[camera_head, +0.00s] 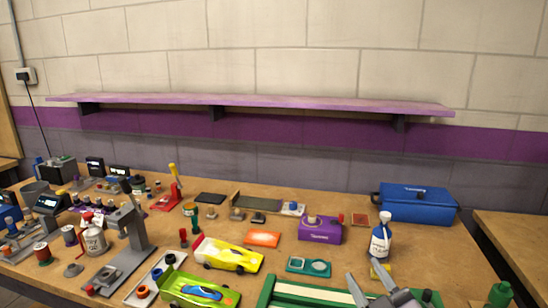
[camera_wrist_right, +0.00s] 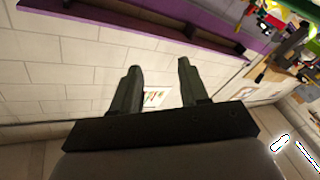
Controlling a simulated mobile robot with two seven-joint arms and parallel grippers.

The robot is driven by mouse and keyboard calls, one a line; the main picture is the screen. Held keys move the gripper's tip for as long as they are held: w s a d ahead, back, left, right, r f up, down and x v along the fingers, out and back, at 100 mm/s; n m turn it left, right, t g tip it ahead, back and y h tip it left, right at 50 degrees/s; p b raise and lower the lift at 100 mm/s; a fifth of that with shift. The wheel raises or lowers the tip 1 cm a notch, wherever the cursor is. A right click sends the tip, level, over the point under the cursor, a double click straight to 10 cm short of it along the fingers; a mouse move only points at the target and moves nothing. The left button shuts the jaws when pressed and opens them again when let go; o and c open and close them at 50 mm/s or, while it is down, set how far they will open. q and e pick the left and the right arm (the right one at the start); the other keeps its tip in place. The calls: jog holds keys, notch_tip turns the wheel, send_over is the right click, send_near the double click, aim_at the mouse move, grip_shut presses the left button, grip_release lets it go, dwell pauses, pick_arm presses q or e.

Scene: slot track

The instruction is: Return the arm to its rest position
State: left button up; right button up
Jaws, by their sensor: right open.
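My right gripper (camera_head: 368,281) is at the bottom right of the head view, over the front of the workbench (camera_head: 345,254). Its two grey fingers stand apart. The right wrist view also shows the gripper (camera_wrist_right: 158,78), with spread fingers and nothing held between them. That view looks towards the pale block wall (camera_wrist_right: 60,60) and the purple shelf (camera_wrist_right: 140,25), far from the fingers. My left gripper is in neither view.
A white bottle (camera_head: 381,240) stands close behind the right gripper, and a green track piece (camera_head: 268,292) lies left of it. A blue toolbox (camera_head: 418,202), purple box (camera_head: 321,231), yellow car (camera_head: 228,256) and green car (camera_head: 200,291) are on the bench.

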jog(key=s+d+f+m+g+h, duration=0.1)
jog(key=f, duration=0.1)
jog(key=s+d+f+m+g+h, duration=0.1)
jog(key=s+d+f, duration=0.1)
jog(key=f, duration=0.1)
jog(key=s+d+f+m+g+h, duration=0.1)
jog(key=f+m+g, duration=0.1)
jog(key=shift+s+d+f, duration=0.2)
jog(key=shift+f, duration=0.15)
jog(key=s+d+f+m+g, duration=0.1)
jog(key=s+f+m+g, duration=0.1)
jog(key=s+f+g, duration=0.65)
jog(key=s+d+f+m+g, duration=0.1)
jog(key=s+d+f+g, duration=0.2)
jog(key=s, duration=1)
jog(key=w+a+f+t+y, duration=0.2)
jog(key=w+a+f+t, duration=0.2)
jog(key=f, duration=0.6)
jog(key=w+t, duration=0.2)
jog(key=t, duration=0.1)
jog(key=shift+w, duration=0.3)
jog(key=shift+a+r, duration=0.1)
